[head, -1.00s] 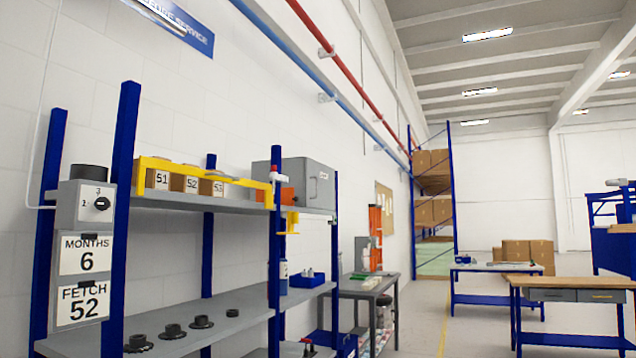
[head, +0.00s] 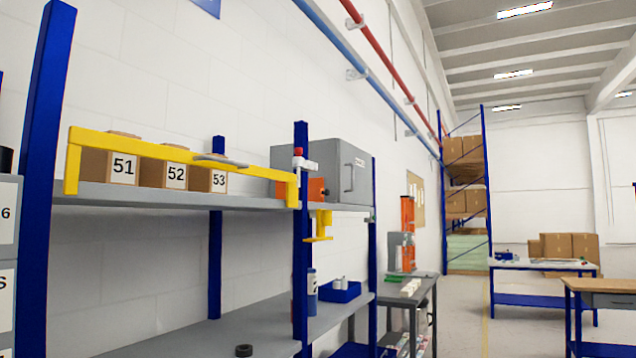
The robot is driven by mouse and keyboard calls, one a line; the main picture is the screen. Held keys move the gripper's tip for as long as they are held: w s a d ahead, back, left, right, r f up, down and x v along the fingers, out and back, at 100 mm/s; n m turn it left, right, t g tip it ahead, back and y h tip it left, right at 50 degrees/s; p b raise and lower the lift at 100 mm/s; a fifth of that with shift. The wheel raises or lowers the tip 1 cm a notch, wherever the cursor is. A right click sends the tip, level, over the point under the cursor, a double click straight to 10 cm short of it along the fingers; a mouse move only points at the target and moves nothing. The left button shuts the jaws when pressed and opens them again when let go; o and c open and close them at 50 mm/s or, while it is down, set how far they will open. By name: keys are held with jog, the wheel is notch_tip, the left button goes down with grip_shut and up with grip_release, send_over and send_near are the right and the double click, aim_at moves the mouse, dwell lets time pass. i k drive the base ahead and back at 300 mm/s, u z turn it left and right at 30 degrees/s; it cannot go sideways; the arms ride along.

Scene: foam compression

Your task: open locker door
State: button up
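A grey locker (head: 330,168) stands on the upper shelf at its right part. Its door (head: 355,174) faces right, carries a small label and a dark handle, and looks shut. A blue shelf post and a red-and-white fitting stand in front of the locker's left part. My gripper is not in the head view, so its state does not show.
The grey upper shelf (head: 240,202) holds boxes marked 51 (head: 110,167), 52 (head: 163,175) and 53 (head: 208,181) behind a yellow rail (head: 180,152). A blue post (head: 301,250) rises in front.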

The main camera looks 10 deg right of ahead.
aim_at(361, 175)
jog(key=z, duration=0.2)
jog(key=i, duration=1.8)
jog(key=z, duration=0.4)
